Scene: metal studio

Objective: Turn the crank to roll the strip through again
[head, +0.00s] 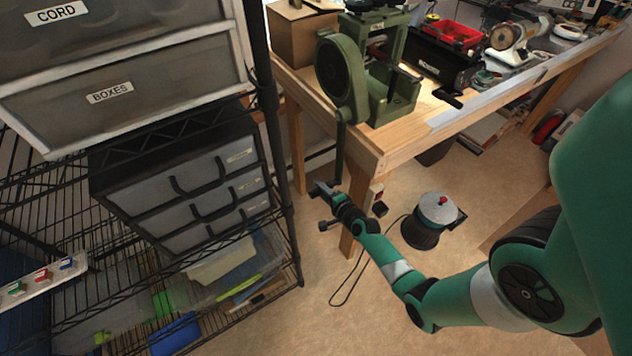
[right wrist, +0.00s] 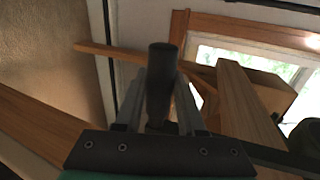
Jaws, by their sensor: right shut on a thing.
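The green rolling mill (head: 388,88) stands on the near corner of the wooden workbench, with a large round green wheel on its left side. Its dark crank arm (head: 340,150) hangs almost straight down past the bench edge. My right gripper (head: 333,198) is at the lower end of the crank arm, shut on the crank handle. In the right wrist view the dark cylindrical crank handle (right wrist: 161,82) stands between my two fingers. I cannot make out the strip in the mill. My left gripper is not in view.
The wooden workbench (head: 400,150) carries a red tray (head: 453,34) and a bench grinder (head: 512,38). A wire shelf rack with drawers (head: 205,190) stands close to the left of my right gripper. A grey shop vacuum (head: 430,222) and a looped cord lie on the floor.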

